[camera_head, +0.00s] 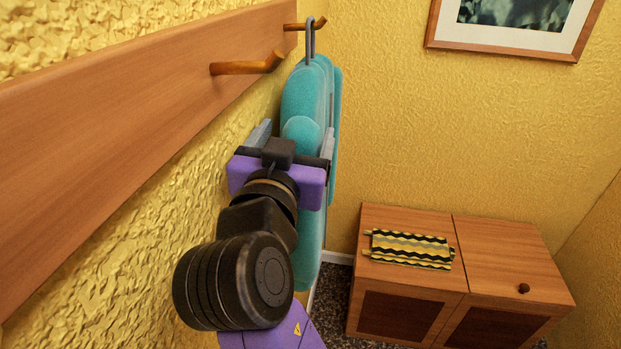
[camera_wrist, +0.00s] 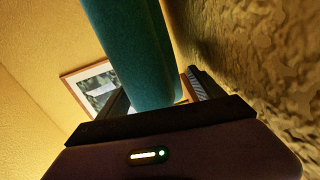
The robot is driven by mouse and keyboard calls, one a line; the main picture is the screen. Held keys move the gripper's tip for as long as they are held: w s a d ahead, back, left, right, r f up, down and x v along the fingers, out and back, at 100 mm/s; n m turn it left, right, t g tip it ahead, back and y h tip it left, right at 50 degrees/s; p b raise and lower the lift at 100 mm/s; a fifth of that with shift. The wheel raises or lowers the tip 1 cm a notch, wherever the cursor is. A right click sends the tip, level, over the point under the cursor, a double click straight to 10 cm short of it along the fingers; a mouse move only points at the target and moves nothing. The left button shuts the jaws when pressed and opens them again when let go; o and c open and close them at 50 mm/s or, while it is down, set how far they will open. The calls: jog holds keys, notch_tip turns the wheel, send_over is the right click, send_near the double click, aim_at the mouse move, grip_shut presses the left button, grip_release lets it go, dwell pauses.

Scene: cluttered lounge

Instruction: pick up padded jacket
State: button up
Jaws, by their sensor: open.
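The padded jacket (camera_head: 311,95) is teal and hangs by a grey loop from the far wooden peg on the left wall. In the wrist view its teal body (camera_wrist: 133,50) runs down between my two fingers. My gripper (camera_head: 297,136) is at the jacket's near side, around its middle height. The fingers are open, one on each side of the jacket; in the wrist view my gripper (camera_wrist: 158,92) shows a gap between the right finger and the cloth. Whether the left finger touches the cloth I cannot tell. My arm hides part of the jacket's lower half.
A wooden rail (camera_head: 120,110) with a near empty peg (camera_head: 245,66) runs along the left wall close to my arm. A framed picture (camera_head: 480,42) hangs behind.

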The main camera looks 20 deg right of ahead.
jog(key=p+x, duration=0.1)
jog(key=x, duration=0.1)
jog(key=r+x, duration=0.1)
jog(key=x, duration=0.2)
jog(key=shift+w+d+p, duration=0.1)
jog(key=shift+p, duration=0.3)
jog(key=shift+w+d, duration=0.2)
jog(key=shift+w, duration=0.2)
grip_shut()
